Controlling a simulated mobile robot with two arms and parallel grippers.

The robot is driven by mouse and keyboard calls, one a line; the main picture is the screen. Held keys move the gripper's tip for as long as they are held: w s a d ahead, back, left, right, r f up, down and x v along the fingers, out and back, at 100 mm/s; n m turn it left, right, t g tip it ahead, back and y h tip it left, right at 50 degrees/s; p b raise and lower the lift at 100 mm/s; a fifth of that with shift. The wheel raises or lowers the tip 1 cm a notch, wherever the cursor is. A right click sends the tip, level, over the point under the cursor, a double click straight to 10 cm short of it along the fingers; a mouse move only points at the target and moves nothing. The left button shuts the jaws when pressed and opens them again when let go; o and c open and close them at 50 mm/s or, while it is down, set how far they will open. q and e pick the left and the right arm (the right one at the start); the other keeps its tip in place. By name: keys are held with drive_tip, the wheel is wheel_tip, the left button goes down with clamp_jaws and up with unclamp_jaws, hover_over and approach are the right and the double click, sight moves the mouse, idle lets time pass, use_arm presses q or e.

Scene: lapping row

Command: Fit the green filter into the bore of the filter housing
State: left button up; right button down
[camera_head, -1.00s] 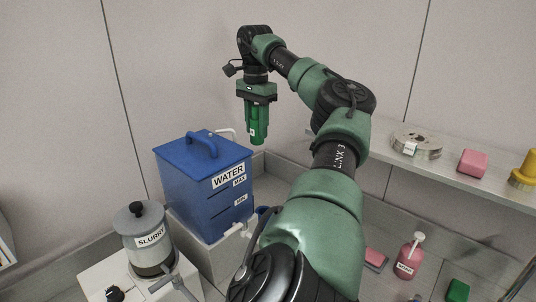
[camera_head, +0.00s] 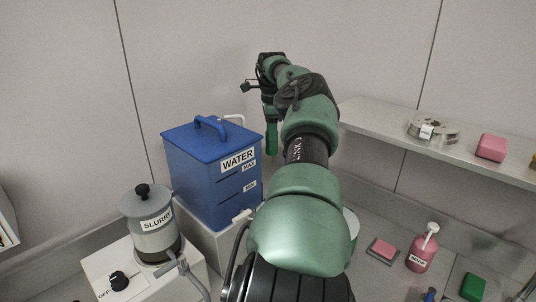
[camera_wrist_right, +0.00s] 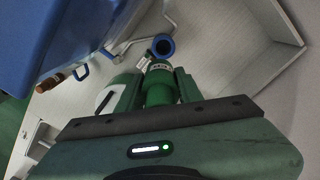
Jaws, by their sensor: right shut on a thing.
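The green filter (camera_head: 272,140) hangs upright from my right gripper (camera_head: 270,118), just right of the blue water tank in the head view. In the right wrist view the filter (camera_wrist_right: 159,84) sits between the two fingers of my right gripper (camera_wrist_right: 158,92), which is shut on it. A blue round part with a dark round opening, seemingly the filter housing (camera_wrist_right: 170,53), shows beyond the filter's far end in the wrist view. The filter looks apart from it, but the gap is hard to judge. My arm hides the housing in the head view. My left gripper is not in view.
The blue water tank (camera_head: 200,180) stands close left of the filter. A slurry pot (camera_head: 148,222) is in front of it. A shelf (camera_head: 385,128) runs along the right wall. A pink bottle (camera_head: 422,248) and a green block (camera_head: 473,287) stand at the lower right.

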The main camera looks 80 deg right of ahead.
drive_tip(key=shift+s+d+f+m, duration=0.1)
drive_tip(key=shift+d+f+m, duration=0.3)
drive_tip(key=shift+d+f, duration=0.1)
wheel_tip(320, 180, down, 20)
drive_tip(key=b, duration=0.4)
drive_tip(key=shift+f+b, duration=0.65)
drive_tip(key=shift+b, duration=0.05)
drive_tip(key=c, duration=0.9)
unclamp_jaws()
drive_tip(key=shift+c, duration=0.2)
